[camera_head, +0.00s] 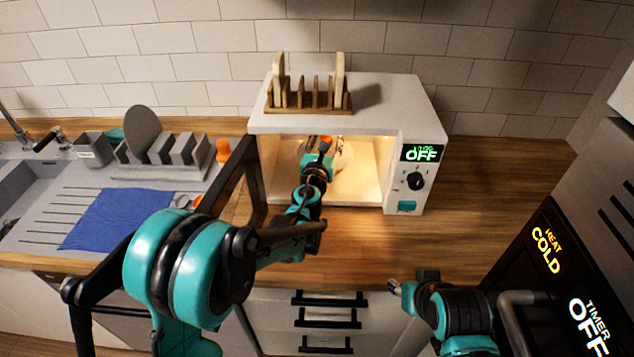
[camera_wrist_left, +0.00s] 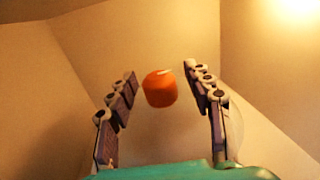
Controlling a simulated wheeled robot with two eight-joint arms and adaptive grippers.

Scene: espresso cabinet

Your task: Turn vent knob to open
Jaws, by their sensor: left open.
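An orange knob (camera_wrist_left: 160,88) with a pale mark on its top, apparently the vent knob, shows in the left wrist view. A bit of orange also shows in the head view (camera_head: 327,138) inside the lit microwave (camera_head: 312,118). My left gripper (camera_wrist_left: 160,76) is open, with one finger on either side of the knob and gaps on both sides. In the head view my left gripper (camera_head: 320,152) reaches in through the microwave's front and partly hides a pale rounded thing (camera_head: 345,160). My right gripper (camera_head: 397,287) is low in front of the counter, its fingers unclear.
The microwave's dark door (camera_head: 240,180) stands open at the left. Its panel has a black dial (camera_head: 415,181) and a display (camera_head: 422,153) reading OFF. A wooden rack (camera_head: 310,103) stands on top. A blue cloth (camera_head: 118,220) lies left; the counter at right is clear.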

